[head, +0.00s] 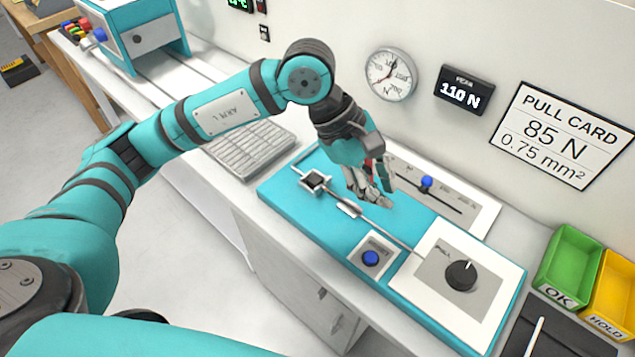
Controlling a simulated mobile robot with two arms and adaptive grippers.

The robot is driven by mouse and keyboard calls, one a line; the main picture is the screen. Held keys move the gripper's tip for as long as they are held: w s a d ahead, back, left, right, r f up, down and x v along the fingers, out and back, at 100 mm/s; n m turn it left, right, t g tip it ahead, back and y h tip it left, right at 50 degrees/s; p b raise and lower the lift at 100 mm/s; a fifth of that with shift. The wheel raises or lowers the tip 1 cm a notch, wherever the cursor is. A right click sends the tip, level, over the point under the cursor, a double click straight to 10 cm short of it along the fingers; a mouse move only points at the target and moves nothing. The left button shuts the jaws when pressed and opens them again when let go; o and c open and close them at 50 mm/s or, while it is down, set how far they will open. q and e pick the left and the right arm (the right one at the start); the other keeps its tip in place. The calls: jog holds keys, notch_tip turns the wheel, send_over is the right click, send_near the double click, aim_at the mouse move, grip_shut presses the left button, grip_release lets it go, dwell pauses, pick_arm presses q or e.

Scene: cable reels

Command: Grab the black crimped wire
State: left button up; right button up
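I cannot make out a black crimped wire for certain. A thin grey rod or wire (392,237) runs across the teal pull tester (283,197), from a small square clamp (314,181) past a metal block (349,208) to the white dial panel. My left gripper (370,200) points down over the tester's back half, just behind the metal block. Its silver fingers overlap in this view, so their opening and anything between them are unclear. My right gripper is out of view.
A black knob (461,275), a blue button (371,258) and a blue-knobbed slider (427,182) are around the rod. Green (567,262) and yellow (612,290) bins stand right, behind a dark mat (560,335) with a pale stick.

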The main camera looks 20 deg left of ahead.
pick_arm(q)
jog(key=w+a+t+y, duration=0.1)
jog(key=w+a+y, duration=0.15)
jog(key=a, duration=0.35)
jog(key=w+a+t+y, duration=0.1)
jog(key=w+a+y, duration=0.15)
jog(key=a, duration=0.35)
jog(key=p, duration=0.4)
send_over(332, 193)
jog(key=s, duration=0.2)
jog(key=shift+y, duration=0.4)
jog(key=x, duration=0.3)
jog(key=s+x, duration=0.1)
jog(key=x, duration=0.3)
jog(key=a+x, duration=0.1)
jog(key=x, duration=0.2)
jog(key=shift+s+a+f, duration=0.1)
jog(key=shift+s+f, duration=0.1)
jog(key=shift+f, duration=0.25)
jog(key=p+x, duration=0.2)
jog(key=x, duration=0.2)
jog(key=shift+w+f, duration=0.15)
jog(key=shift+f, duration=0.15)
jog(key=shift+w+f, duration=0.1)
jog(key=shift+f, duration=0.35)
grip_shut()
